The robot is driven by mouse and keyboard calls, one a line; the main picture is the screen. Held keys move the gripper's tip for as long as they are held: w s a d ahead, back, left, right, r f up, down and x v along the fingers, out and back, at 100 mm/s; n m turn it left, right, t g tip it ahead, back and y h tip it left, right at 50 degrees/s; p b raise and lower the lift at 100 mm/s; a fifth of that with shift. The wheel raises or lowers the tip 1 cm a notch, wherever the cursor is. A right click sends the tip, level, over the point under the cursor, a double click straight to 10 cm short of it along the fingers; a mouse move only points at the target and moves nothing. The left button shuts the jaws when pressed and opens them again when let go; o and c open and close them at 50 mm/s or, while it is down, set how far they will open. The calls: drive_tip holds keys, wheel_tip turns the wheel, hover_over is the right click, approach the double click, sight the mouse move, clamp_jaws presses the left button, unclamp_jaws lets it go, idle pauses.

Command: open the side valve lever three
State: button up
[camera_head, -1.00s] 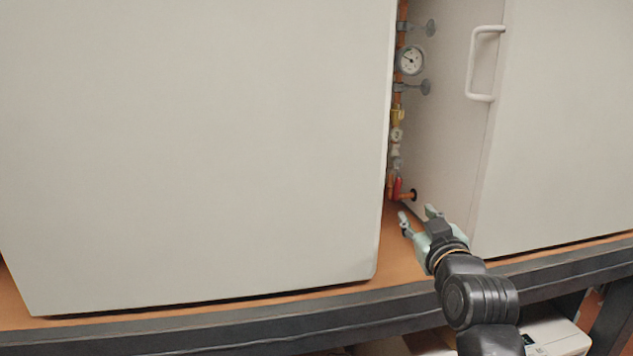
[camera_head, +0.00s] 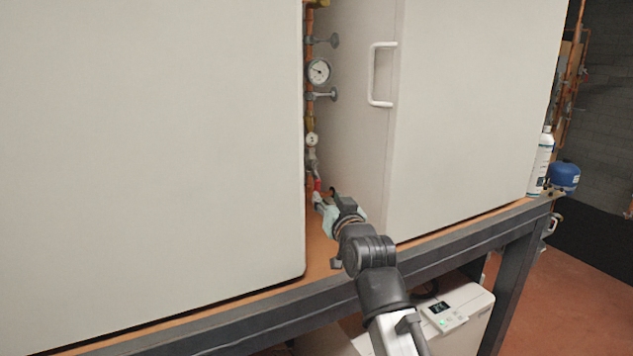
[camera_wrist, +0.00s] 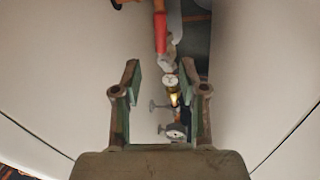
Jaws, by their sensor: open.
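A red valve lever (camera_head: 317,186) sits low on the copper pipe in the gap between two white cabinets. In the wrist view the red lever (camera_wrist: 160,33) points up and down, ahead of and slightly above the space between my fingertips. My gripper (camera_head: 328,200) reaches into the gap close to the lever in the head view. In the wrist view my gripper (camera_wrist: 165,75) is open, its two fingers apart with nothing held between them. Whether a finger touches the lever cannot be told. The lever's lower part is partly hidden by my gripper in the head view.
The left cabinet (camera_head: 150,140) and the right cabinet (camera_head: 470,110) wall in the narrow gap. A pressure gauge (camera_head: 318,71) and a smaller gauge (camera_head: 312,139) stand above the lever. A white handle (camera_head: 382,75) sticks out from the right cabinet.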

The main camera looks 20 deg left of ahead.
sight(318, 187)
drive_tip(key=p+x, duration=0.2)
drive_tip(key=x, duration=0.5)
drive_tip(key=shift+w+a+r, duration=0.1)
drive_tip(key=shift+w+a, duration=0.15)
drive_tip(key=shift+w, duration=0.05)
drive_tip(key=shift+w+a, duration=0.45)
drive_tip(key=shift+w, duration=0.1)
clamp_jaws()
